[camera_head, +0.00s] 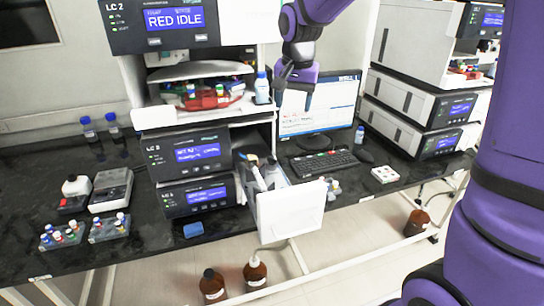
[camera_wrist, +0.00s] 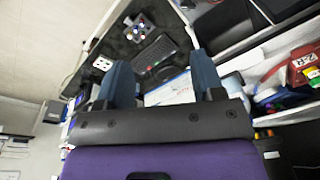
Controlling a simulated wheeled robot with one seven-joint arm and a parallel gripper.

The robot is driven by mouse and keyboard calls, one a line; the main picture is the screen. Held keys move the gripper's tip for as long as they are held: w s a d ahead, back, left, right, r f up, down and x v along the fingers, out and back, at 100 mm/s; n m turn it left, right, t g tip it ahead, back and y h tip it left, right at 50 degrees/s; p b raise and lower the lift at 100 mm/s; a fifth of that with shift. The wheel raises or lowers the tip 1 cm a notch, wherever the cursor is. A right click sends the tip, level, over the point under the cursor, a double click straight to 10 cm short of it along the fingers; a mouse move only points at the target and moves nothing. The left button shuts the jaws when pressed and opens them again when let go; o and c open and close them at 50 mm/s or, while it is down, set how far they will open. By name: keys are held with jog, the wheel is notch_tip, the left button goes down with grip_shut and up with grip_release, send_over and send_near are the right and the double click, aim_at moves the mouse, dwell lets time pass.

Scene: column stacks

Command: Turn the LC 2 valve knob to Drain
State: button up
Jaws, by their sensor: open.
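The LC 2 stack stands on the left of the bench in the head view, its top module (camera_head: 160,27) labelled LC 2 with a screen reading "RED IDLE". Below it is an open bay with bottles, then two lower modules with blue screens. A white panel (camera_head: 291,212) hangs open at the stack's lower right, with pale and dark parts showing behind it. I cannot make out the valve knob in either view. My gripper (camera_head: 295,92) is open and empty, pointing down to the right of the stack, in front of the monitor. Its spread fingers also show in the wrist view (camera_wrist: 163,82).
A monitor (camera_head: 318,106), keyboard (camera_head: 323,162) and mouse stand right of the stack. A second instrument stack (camera_head: 420,110) is farther right. Vial racks (camera_head: 60,236) and dark bottles with blue caps are on the left bench. Brown bottles (camera_head: 255,272) stand under the bench.

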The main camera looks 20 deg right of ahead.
aim_at(272, 160)
jog(key=w+a+f+m+g, duration=0.1)
jog(key=w+a+f+m, duration=0.2)
jog(key=w+f, duration=0.7)
jog(key=f, duration=0.7)
jog(key=s+f, duration=0.1)
jog(key=f, duration=0.3)
jog(key=shift+d+f, duration=0.2)
jog(key=c, duration=0.9)
